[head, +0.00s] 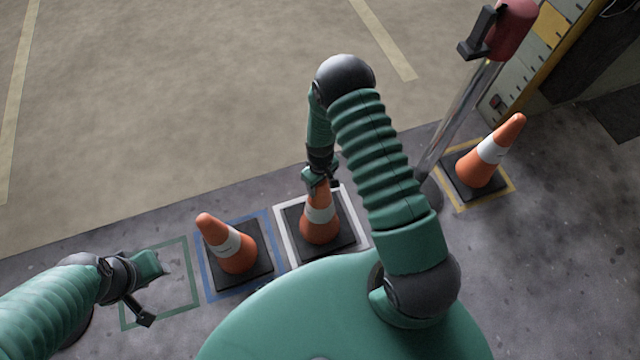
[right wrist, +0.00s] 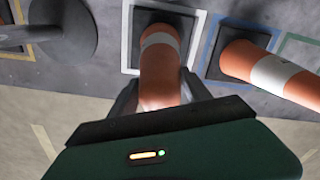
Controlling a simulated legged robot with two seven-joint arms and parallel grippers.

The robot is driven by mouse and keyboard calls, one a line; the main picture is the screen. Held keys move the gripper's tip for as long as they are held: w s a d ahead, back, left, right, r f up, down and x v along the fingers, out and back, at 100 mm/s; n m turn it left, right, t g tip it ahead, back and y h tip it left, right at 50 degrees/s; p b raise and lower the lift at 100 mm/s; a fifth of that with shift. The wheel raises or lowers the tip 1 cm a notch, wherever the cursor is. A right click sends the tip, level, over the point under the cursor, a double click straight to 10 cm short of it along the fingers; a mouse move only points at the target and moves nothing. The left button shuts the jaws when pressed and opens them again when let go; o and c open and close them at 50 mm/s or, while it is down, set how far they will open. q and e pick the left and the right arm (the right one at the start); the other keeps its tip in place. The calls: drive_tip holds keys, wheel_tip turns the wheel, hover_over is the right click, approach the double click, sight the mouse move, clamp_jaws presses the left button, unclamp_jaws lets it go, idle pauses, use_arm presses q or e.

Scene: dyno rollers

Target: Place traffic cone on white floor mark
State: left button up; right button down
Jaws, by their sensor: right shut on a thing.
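An orange traffic cone (head: 320,222) with a white band and black square base stands upright inside the white floor mark (head: 281,233) in the head view. My right gripper (head: 319,181) reaches down from above and is shut on the top of this cone. In the right wrist view the same cone (right wrist: 160,65) sits between the fingers, its base within the white outline (right wrist: 127,40). I cannot tell whether the base presses fully on the floor. My left gripper (head: 152,290) is open and empty over the green floor mark (head: 190,260) at the lower left.
A second cone (head: 235,252) stands in the blue mark (head: 203,270) just left of the white one. A third cone (head: 485,160) stands in the yellow mark (head: 512,185) at the right. A metal pole (head: 455,120) with a red top rises between the white and yellow marks.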

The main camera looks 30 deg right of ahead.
drive_tip(key=shift+w+a, duration=0.1)
drive_tip(key=shift+a, duration=0.05)
drive_tip(key=shift+f, duration=0.25)
drive_tip(key=c, duration=0.8)
unclamp_jaws()
drive_tip(key=o, duration=0.4)
